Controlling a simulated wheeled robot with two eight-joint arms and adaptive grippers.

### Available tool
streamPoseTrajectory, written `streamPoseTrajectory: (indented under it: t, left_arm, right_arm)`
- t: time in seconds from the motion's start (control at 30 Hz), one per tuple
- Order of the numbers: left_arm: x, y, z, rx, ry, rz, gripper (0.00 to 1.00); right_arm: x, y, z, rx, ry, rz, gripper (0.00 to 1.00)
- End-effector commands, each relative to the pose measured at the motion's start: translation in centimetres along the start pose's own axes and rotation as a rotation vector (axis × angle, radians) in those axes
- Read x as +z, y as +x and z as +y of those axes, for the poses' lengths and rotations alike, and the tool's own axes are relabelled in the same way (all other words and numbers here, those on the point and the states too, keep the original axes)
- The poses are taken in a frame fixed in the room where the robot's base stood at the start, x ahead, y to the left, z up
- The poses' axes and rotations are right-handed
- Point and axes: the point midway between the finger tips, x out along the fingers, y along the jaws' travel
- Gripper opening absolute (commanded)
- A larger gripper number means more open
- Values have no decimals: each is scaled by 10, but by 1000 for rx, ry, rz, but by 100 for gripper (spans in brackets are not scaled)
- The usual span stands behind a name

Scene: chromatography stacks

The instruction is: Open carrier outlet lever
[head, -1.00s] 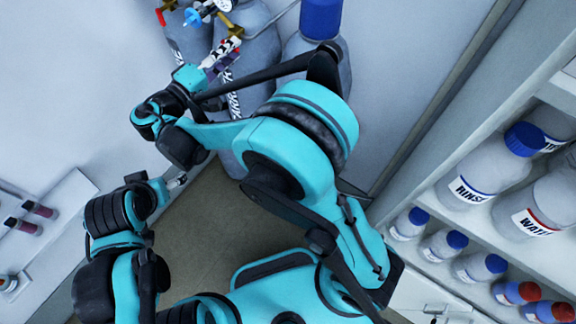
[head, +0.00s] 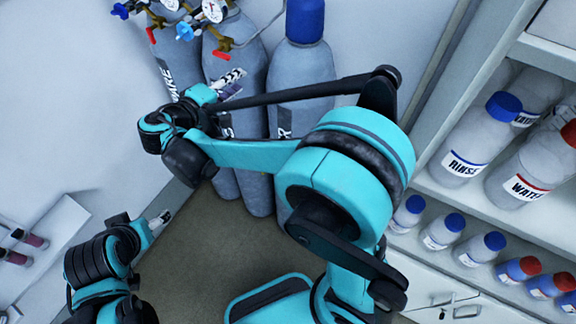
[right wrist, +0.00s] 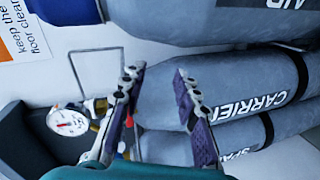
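The grey carrier cylinder (head: 240,58) stands in the middle of three; its CARRIER label reads in the right wrist view (right wrist: 250,92). A round gauge (head: 213,10) and brass fittings sit at its top. A red lever (head: 224,43) hangs by them. My right gripper (head: 232,83) is in front of this cylinder, below the lever and apart from it. In the right wrist view my right gripper (right wrist: 156,75) is open, with nothing between its fingers. A bit of red (right wrist: 121,147) shows there, partly hidden by a finger. My left gripper (head: 160,220) is low at left, its opening unclear.
The spare cylinder (head: 168,65), with another red lever (head: 151,57), stands at left. The blue-capped air cylinder (head: 300,65) stands at right, close behind my right arm. Bottle shelves (head: 470,195) line the right side. A white counter (head: 55,245) is at far left.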

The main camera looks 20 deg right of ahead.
Motion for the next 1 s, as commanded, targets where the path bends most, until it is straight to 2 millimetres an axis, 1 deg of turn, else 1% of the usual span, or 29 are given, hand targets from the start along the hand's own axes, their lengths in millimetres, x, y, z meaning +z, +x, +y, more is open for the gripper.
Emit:
streamPoseTrajectory:
  t: [0.03, 0.2, 0.33, 0.5, 0.73, 1.0]
  left_arm:
    - [3, 4, 0, 0, 0, 0, 75]
    - [8, 11, 0, 0, 0, 0, 75]
    - [12, 16, 0, 0, 0, 0, 75]
    - [17, 23, 0, 0, 0, 0, 75]
    - [24, 33, 0, 0, 0, 0, 75]
    - [32, 45, 0, 0, 0, 0, 75]
  right_arm:
    - [11, 6, -3, -32, 2, -9, 31]
    - [43, 20, -13, -154, 14, -33, 31]
    - [68, 26, -22, -246, 32, -47, 31]
    - [101, 30, -36, -367, 69, -63, 31]
    - [144, 26, -59, -527, 141, -74, 31]
    - [189, 11, -90, -708, 262, -75, 31]
